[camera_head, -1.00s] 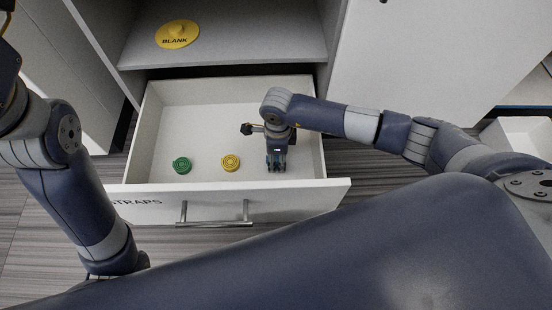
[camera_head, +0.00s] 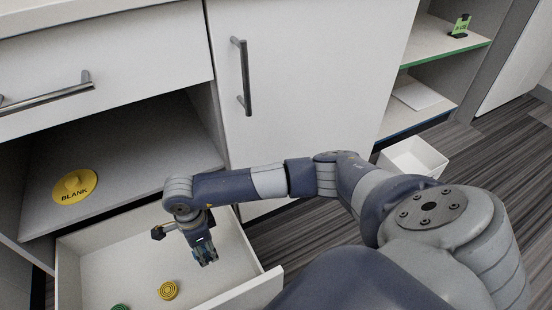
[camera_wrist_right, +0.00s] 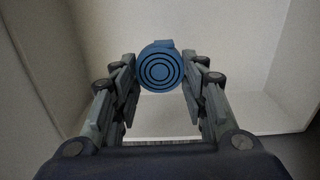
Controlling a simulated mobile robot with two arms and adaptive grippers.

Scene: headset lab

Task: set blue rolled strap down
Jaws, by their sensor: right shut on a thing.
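The blue rolled strap (camera_wrist_right: 160,68) sits between the two fingers of my right gripper (camera_wrist_right: 163,75) in the right wrist view, its coiled face toward the camera. In the head view my right gripper (camera_head: 207,257) hangs over the open white drawer (camera_head: 246,291), near its right side. The strap is mostly hidden by the fingers there. I cannot tell how far the strap is from the drawer floor. My left gripper is not in view.
A yellow rolled strap (camera_head: 168,290) and a green one (camera_head: 120,307) lie in the drawer, left of my right gripper. A yellow disc marked BLANK (camera_head: 75,187) lies on the shelf above. A white bin (camera_head: 413,158) stands on the floor at right.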

